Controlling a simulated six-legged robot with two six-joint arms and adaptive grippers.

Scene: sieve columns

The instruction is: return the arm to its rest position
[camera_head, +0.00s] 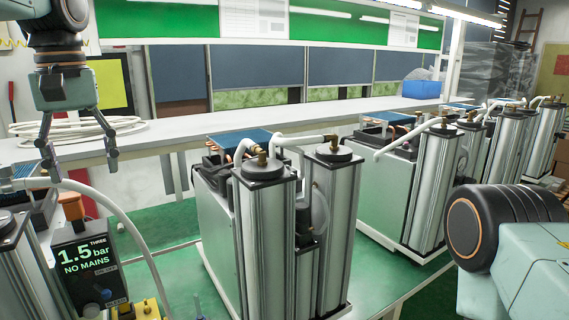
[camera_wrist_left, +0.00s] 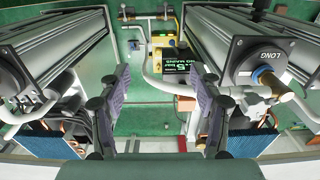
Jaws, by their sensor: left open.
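My left gripper (camera_head: 83,170) hangs at the upper left of the head view, pointing down with its fingers apart and nothing between them. It is above and behind the black display box (camera_head: 85,262) reading "1.5 bar NO MAINS". In the left wrist view, the two fingers of my left gripper (camera_wrist_left: 163,85) stand apart, with the display box (camera_wrist_left: 187,70) visible beyond the gap. A large dark joint and pale link of my other arm show at the lower right of the head view; its gripper is outside the picture.
A pale hose (camera_head: 125,215) arches near the display box. A white bench (camera_head: 270,118) runs behind, with coiled hose (camera_head: 75,130) and a blue bin (camera_head: 421,89).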

